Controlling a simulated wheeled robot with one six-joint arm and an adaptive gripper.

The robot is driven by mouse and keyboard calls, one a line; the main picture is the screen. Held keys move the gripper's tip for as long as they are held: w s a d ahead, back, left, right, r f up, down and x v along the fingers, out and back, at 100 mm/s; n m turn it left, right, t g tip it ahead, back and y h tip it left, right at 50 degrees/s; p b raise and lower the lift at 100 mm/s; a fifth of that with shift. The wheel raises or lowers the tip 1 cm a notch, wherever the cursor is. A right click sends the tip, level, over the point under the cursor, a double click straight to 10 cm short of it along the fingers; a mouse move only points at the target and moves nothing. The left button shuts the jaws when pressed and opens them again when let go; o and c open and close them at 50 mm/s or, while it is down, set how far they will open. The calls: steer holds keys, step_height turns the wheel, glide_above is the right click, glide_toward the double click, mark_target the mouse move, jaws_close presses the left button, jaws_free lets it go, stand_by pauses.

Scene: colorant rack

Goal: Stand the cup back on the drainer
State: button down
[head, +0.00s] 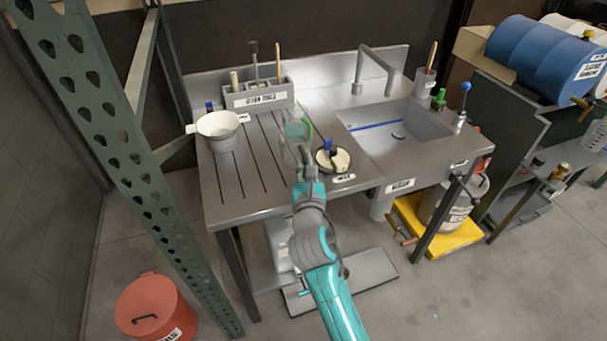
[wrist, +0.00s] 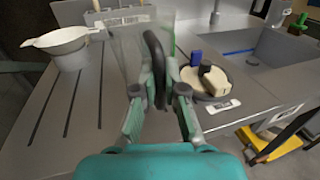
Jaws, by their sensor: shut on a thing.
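The cup (head: 296,133) is clear, with green marking on its side, and looks upright over the grooved drainer (head: 237,188). In the wrist view the cup (wrist: 126,45) is straight ahead, with its dark handle between the fingers of my gripper (wrist: 158,82). My gripper (head: 301,168) is shut on the handle, on the cup's near side. I cannot tell whether the cup's base touches the drainer; the fingers hide part of it. The drainer (wrist: 92,125) shows bare slots to the left.
A white strainer-like pot (head: 218,126) stands left on the drainer. A labelled tool caddy (head: 258,96) is at the back. A round dish with a pale block and blue-capped item (head: 333,160) sits close right of the cup. The sink (head: 395,125) lies farther right, below a tall tap (head: 376,65).

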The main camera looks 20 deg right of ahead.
steer(key=shift+f, duration=2.7)
steer(key=shift+f, duration=0.15)
steer(key=c, duration=1.2)
jaws_free()
steer(key=shift+c, duration=0.2)
steer(key=shift+s, duration=0.15)
steer(key=v, duration=1.1)
steer(key=shift+s, duration=0.4)
steer(key=shift+a, duration=0.1)
